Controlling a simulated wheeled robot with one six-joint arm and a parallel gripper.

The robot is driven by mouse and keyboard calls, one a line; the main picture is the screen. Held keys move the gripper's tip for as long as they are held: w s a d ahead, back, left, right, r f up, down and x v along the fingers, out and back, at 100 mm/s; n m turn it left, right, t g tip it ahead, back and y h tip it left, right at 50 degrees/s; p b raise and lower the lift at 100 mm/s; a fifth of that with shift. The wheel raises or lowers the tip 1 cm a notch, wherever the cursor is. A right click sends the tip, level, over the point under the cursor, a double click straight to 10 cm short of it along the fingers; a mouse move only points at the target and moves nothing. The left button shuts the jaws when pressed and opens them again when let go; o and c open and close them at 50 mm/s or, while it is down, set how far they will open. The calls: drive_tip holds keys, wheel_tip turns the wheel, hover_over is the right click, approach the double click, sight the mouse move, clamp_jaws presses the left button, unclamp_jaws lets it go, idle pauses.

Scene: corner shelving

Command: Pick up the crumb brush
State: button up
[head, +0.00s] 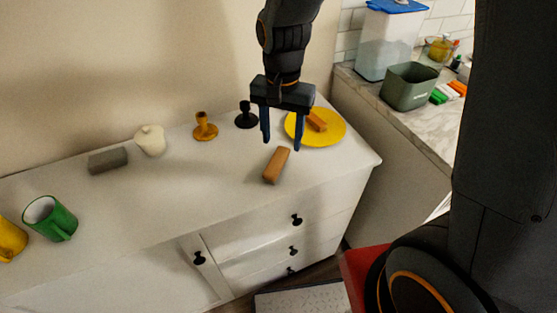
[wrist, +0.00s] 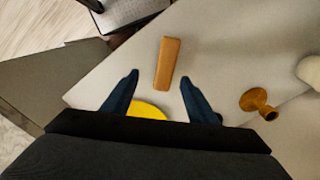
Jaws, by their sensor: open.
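A small brown wooden block, which looks like the crumb brush (head: 276,165), lies on the white cabinet top near its right end; no bristles can be made out. It also shows in the wrist view (wrist: 167,64), just beyond and between the fingertips. My gripper (head: 282,145) is open and empty, pointing down above the cabinet top, close to the block.
A black candle holder (head: 246,116) and an orange one (head: 205,127) stand left of my gripper. A cream lidded pot (head: 150,140), a grey block (head: 108,160) and a green mug (head: 50,218) are farther left. The cabinet's right edge is close to the plate.

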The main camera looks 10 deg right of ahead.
sight(277, 161)
drive_tip(key=shift+w+a+f, duration=0.1)
drive_tip(key=shift+a, duration=0.35)
drive_tip(key=shift+f, duration=0.3)
drive_tip(key=shift+w+a+f+p, duration=0.1)
drive_tip(key=shift+f+p, duration=0.45)
drive_tip(key=shift+f, duration=1.25)
drive_tip(key=shift+a+f+p, duration=0.1)
drive_tip(key=shift+f+p, duration=0.45)
drive_tip(key=shift+f, duration=1.2)
drive_tip(key=c, duration=1.3)
drive_tip(key=shift+o, duration=0.2)
drive_tip(key=shift+r, duration=0.2)
wheel_tip(277, 161, up, 10)
drive_tip(key=b, duration=0.2)
drive_tip(key=shift+f, duration=0.15)
